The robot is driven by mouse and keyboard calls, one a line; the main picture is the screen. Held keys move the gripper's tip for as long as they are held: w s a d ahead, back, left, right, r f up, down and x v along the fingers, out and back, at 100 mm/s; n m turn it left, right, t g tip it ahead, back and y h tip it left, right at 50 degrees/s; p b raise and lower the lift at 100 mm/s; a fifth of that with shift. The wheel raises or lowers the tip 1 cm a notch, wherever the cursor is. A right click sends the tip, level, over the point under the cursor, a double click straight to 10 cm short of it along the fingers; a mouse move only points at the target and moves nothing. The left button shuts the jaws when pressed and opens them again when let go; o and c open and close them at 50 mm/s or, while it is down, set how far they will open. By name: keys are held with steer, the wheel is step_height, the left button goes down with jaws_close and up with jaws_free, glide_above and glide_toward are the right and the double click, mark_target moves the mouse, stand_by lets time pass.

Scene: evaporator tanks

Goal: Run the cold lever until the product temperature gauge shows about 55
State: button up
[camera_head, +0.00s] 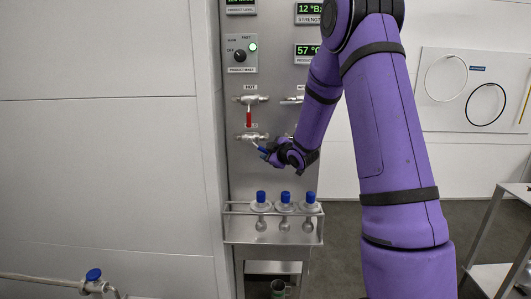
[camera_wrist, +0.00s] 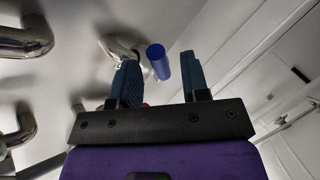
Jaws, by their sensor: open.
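The cold lever (camera_wrist: 158,62) has a blue cylindrical handle on a metal stem. In the wrist view it lies between my finger tips, nearer the left finger. My gripper (camera_wrist: 162,66) is open around it, and I see no firm grip. In the head view my gripper (camera_head: 266,152) is at the lower valve (camera_head: 251,136), below the red HOT lever (camera_head: 249,118). A green display (camera_head: 307,50) reads 57 °C; its label is partly hidden by my arm, so I cannot read it fully.
Displays for level (camera_head: 240,3) and strength (camera_head: 308,8) are above, with a knob panel (camera_head: 240,55). A rack (camera_head: 273,235) with three blue-capped flasks is below my gripper. A pipe with a blue handle (camera_head: 93,274) is at lower left. A metal cart (camera_head: 492,240) stands right.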

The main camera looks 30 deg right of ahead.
steer(key=shift+x, duration=1.15)
jaws_close()
steer(key=shift+w+a+f+m+t+y, duration=0.15)
steer(key=shift+w+a+f+m+t, duration=0.25)
steer(key=shift+m+t, duration=0.45)
steer(key=shift+w+a+f+m+t+y, duration=0.1)
steer(key=shift+w+a+f+m+t, duration=0.1)
steer(key=shift+a+f+m+t, duration=0.6)
steer(key=shift+w+a+f+m+t+y, duration=0.15)
steer(key=shift+w+f+m+t, duration=0.15)
steer(key=shift+m+t, duration=0.6)
steer(key=shift+m+g, duration=0.25)
